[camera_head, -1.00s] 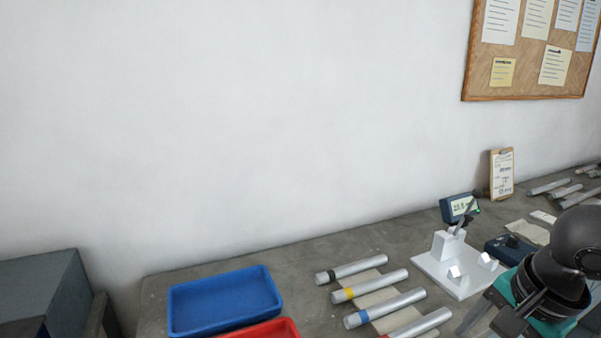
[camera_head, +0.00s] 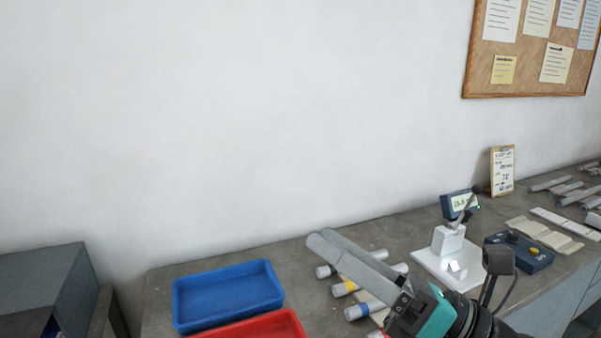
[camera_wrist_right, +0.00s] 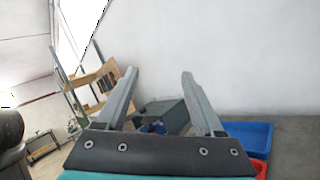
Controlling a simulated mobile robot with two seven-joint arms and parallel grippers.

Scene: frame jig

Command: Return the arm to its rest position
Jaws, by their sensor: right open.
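My right gripper (camera_head: 320,240) reaches in from the bottom right in the head view, with its fingers pointing up and left above the row of tubes. In the right wrist view the two fingers (camera_wrist_right: 158,76) stand well apart with nothing between them. Silver tubes with coloured bands lie on the bench below; the dark-banded tube (camera_head: 372,255), yellow-banded tube (camera_head: 345,289) and blue-banded tube (camera_head: 364,310) are partly hidden by the gripper. My left gripper is not in view.
A blue tray (camera_head: 228,294) and a red tray (camera_head: 262,327) sit left of the tubes. A white measuring stand (camera_head: 447,241) with a display (camera_head: 459,205), a control box (camera_head: 519,252) and a clipboard (camera_head: 502,171) are to the right. A grey cabinet (camera_head: 45,285) stands at far left.

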